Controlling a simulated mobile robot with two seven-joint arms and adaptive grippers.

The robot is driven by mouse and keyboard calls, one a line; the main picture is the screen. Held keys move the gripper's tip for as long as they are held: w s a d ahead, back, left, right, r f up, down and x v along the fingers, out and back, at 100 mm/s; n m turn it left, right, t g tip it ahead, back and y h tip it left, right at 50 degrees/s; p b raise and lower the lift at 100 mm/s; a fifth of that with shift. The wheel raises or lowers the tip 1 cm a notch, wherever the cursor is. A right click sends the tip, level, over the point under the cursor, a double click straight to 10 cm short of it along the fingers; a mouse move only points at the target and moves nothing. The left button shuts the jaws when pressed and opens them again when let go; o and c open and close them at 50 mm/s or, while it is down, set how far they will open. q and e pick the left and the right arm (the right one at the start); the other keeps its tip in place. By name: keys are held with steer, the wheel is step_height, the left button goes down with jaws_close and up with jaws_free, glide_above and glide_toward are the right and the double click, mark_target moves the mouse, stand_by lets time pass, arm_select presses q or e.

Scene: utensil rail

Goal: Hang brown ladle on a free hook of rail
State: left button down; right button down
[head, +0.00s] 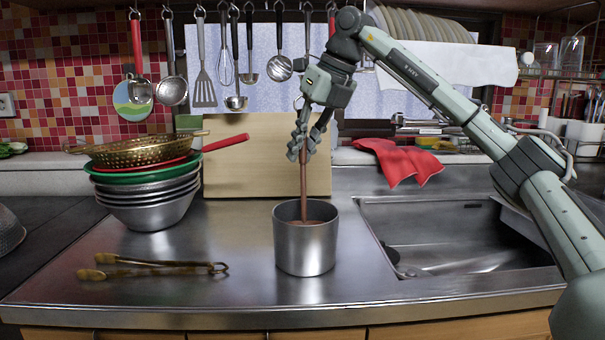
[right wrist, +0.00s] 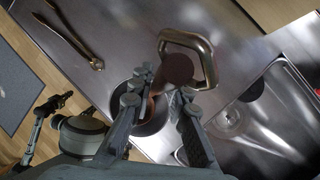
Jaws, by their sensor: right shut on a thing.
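The brown ladle (head: 303,181) stands nearly upright in a metal pot (head: 304,248) on the counter, its lower end hidden inside. My right gripper (head: 307,148) is shut on its handle above the pot. In the right wrist view, a brown end and a metal loop (right wrist: 208,60) show by the fingers of the right gripper (right wrist: 160,95). The rail runs along the top edge of the head view, with a row of hooks (head: 199,9). Several utensils hang there; I cannot tell which hook is free. What seems to be my left gripper (right wrist: 58,101) shows small in the right wrist view.
Stacked bowls and a gold colander (head: 143,152) stand left of the pot. Tongs (head: 150,267) lie in front of them. A wooden board (head: 240,165) leans behind the pot. The sink (head: 455,240) and a red cloth (head: 400,163) are at the right.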

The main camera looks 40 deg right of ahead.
mark_target(305, 162)
step_height(305, 162, down, 3)
steer(key=shift+d+r+p, duration=0.1)
steer(key=shift+p, duration=0.2)
arm_select(q)
steer(key=shift+s+f, duration=0.1)
steer(key=shift+f, duration=0.35)
arm_select(e)
steer(key=shift+f, duration=0.5)
steer(key=c, duration=1.5)
jaws_free()
arm_select(q)
steer(key=shift+r, duration=0.2)
arm_select(e)
steer(key=shift+o, duration=0.2)
arm_select(q)
steer(key=shift+f, duration=0.1)
